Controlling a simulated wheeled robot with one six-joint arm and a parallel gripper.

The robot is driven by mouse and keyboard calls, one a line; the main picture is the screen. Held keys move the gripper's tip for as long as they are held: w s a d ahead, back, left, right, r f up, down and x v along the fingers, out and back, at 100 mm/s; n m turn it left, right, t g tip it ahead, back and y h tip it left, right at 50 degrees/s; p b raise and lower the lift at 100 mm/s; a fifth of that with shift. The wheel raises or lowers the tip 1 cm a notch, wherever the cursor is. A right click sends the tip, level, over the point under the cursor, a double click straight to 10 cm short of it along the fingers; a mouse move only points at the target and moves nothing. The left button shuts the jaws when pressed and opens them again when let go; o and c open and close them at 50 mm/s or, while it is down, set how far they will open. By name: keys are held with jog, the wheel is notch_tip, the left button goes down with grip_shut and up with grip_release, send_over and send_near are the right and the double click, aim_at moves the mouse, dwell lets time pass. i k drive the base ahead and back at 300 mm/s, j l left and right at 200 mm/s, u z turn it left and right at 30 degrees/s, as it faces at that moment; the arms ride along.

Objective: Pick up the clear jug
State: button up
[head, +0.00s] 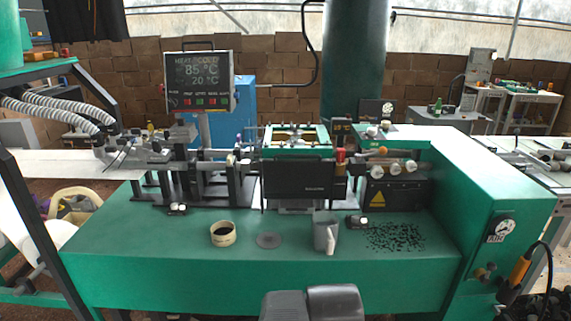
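The clear jug (320,232) stands upright on the green bench top of the machine, right of the middle. It looks greyish and see-through, with a pale handle (330,241) facing toward me. Its contents cannot be made out. Dark grey rounded parts of my own arm show at the bottom edge, in front of the bench and apart from the jug. No gripper fingers are in view.
Left of the jug are a flat grey disc (269,240) and a cream ring-shaped roll or bowl (223,234) with a dark inside. Black bits (396,237) lie scattered to its right. Machine parts (300,180) stand close behind. The bench front (170,250) is clear.

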aim_at(325, 227)
jog(key=i+j+z, duration=0.65)
jog(key=i+j, duration=0.1)
jog(key=j, duration=0.1)
